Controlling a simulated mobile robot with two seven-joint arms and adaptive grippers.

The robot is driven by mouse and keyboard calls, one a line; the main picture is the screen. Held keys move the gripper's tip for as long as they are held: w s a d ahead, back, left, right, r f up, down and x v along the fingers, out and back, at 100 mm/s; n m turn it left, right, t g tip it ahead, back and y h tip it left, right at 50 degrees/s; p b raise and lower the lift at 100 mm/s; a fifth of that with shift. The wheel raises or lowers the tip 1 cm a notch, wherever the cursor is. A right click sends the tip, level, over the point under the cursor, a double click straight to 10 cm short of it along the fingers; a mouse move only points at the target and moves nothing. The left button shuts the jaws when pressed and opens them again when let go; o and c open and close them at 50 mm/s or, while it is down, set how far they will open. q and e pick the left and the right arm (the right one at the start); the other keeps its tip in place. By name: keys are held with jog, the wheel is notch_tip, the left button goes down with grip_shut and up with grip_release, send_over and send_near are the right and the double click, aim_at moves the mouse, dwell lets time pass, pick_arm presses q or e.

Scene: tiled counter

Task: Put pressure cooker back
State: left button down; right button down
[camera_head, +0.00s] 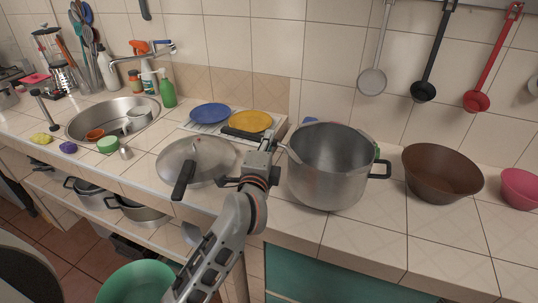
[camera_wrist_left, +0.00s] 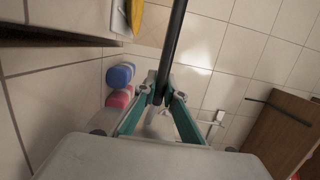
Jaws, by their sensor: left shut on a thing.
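The pressure cooker pot (camera_head: 322,180) is a steel pot without its lid, upright at the counter's front middle. It has a short black handle on the right and a long black handle (camera_head: 241,133) on the left. My left gripper (camera_head: 264,160) is at the pot's left side, shut on the long handle. In the left wrist view the dark handle (camera_wrist_left: 174,45) runs up from between the fingertips (camera_wrist_left: 160,97). I cannot tell if the pot's base touches the counter. A steel lid (camera_head: 207,152) with a black handle lies left of my gripper. My right gripper is not in view.
A rack with a blue plate (camera_head: 210,112) and a yellow plate (camera_head: 250,121) stands behind the lid. A brown bowl (camera_head: 442,174) and a pink bowl (camera_head: 522,188) are to the right. The sink (camera_head: 76,127) is at left; ladles hang on the wall. The front-right counter is clear.

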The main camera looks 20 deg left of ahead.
pick_arm(q)
notch_tip(320, 180, down, 4)
jog(key=shift+b, duration=0.35)
jog(key=shift+f, duration=0.2)
jog(key=c, duration=2.1)
grip_release()
jog(key=shift+c, duration=0.2)
